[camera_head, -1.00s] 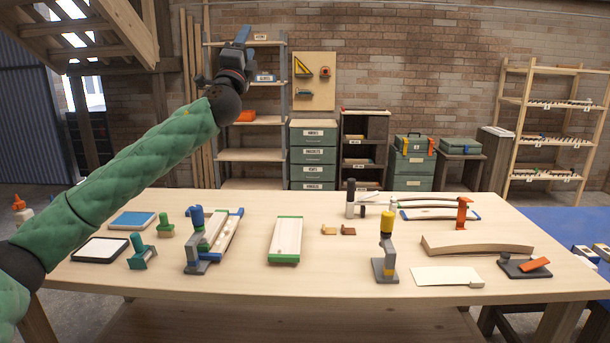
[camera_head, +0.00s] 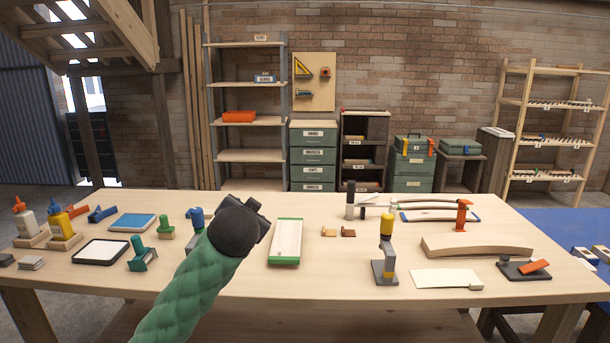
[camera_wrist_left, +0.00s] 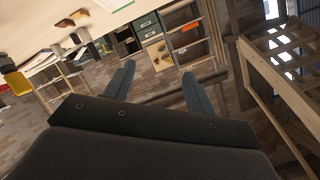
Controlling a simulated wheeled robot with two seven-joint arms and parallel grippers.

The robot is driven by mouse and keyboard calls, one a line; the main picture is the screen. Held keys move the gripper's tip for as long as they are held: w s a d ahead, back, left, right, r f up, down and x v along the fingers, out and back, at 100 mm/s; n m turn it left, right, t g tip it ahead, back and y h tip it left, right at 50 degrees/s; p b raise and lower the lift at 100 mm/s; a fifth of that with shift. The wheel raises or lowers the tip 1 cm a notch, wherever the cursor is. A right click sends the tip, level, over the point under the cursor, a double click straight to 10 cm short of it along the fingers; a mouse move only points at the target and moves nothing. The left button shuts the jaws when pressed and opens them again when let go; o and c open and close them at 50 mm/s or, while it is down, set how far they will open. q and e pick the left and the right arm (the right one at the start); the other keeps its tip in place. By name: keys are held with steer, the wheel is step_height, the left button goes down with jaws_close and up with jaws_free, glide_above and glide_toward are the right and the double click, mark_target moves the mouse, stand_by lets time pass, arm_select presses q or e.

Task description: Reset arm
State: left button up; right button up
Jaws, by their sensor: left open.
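My left arm comes in from the bottom in the head view, in a green padded sleeve. Its dark wrist and left gripper (camera_head: 259,212) are over the table, just left of the green-edged board. The fingertips hardly show there. In the left wrist view the two blue-grey fingers (camera_wrist_left: 155,86) are apart with nothing between them, and that view is tilted, with brick wall and shelving beyond. The wooden table (camera_head: 330,282) carries several tools and parts. My right gripper is not in either view.
The green-edged board (camera_head: 286,242) lies close to my left wrist. A blue-topped clamp (camera_head: 196,217) is partly hidden behind my arm. A yellow-topped clamp (camera_head: 386,250) stands to the right. Glue bottles (camera_head: 59,222) stand at the left. The table's front middle is clear.

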arm_select(q)
steer(key=s+f+n+g+h+p, duration=0.1)
steer(key=s+f+n+g, duration=0.3)
steer(key=s+f, duration=4.2)
steer(key=g+h, duration=0.1)
steer(key=g, duration=0.7)
steer(key=shift+a+f+h, duration=0.2)
steer(key=shift+a+h, duration=0.05)
steer(key=shift+h, duration=0.15)
